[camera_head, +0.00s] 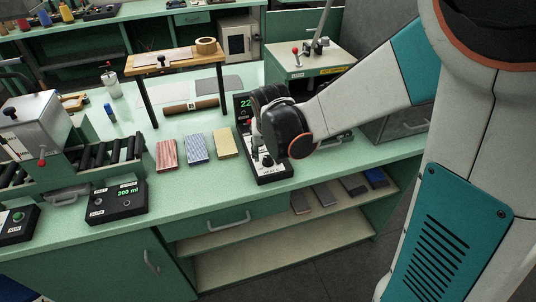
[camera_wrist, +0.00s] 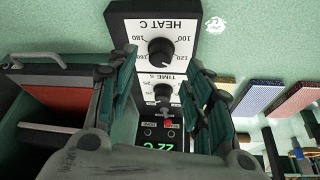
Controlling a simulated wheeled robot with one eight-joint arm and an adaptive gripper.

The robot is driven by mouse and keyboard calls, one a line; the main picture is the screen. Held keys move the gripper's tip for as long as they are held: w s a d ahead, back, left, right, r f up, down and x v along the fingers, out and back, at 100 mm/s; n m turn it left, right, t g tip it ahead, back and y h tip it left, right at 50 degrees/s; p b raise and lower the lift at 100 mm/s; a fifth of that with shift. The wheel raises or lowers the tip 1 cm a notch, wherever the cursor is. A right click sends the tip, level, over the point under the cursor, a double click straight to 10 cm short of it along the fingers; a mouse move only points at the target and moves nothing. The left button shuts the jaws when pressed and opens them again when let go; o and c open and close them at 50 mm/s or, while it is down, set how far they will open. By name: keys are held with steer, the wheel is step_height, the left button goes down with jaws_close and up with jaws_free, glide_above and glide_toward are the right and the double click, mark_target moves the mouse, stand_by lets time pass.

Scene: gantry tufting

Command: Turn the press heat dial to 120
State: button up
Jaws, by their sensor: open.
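The press control panel (camera_head: 272,176) is a black box on the green bench, partly covered by my arm in the head view. Its black heat dial (camera_wrist: 161,51) sits on a white plate marked HEAT C, seen upside down in the wrist view; 100, 120 and 180 are readable. I cannot make out exactly where its pointer stands. A digital display (camera_wrist: 160,147) reads 22 C. My gripper (camera_wrist: 160,70) is open above the panel, its two fingers on either side of the dials in the picture. They appear apart from the heat dial, and nothing is held.
A smaller time dial (camera_wrist: 163,92) and a red button (camera_wrist: 168,124) lie between heat dial and display. Red (camera_head: 167,155), blue (camera_head: 197,147) and yellow (camera_head: 225,143) blocks lie left of the panel. A lever-topped machine (camera_head: 310,62) stands behind.

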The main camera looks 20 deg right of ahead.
steer(key=v, duration=0.7)
steer(key=shift+s+r, duration=0.25)
steer(key=s+r+n+t, duration=0.1)
steer(key=s+r, duration=0.1)
steer(key=s, duration=0.6)
steer(key=s+d+r+n+t+y, duration=0.1)
steer(key=s+r+n+t, duration=0.1)
steer(key=s, duration=0.7)
steer(key=shift+s+d+r, duration=0.15)
steer(key=shift+s+r, duration=0.2)
steer(key=shift+r, duration=0.15)
stand_by(0.8)
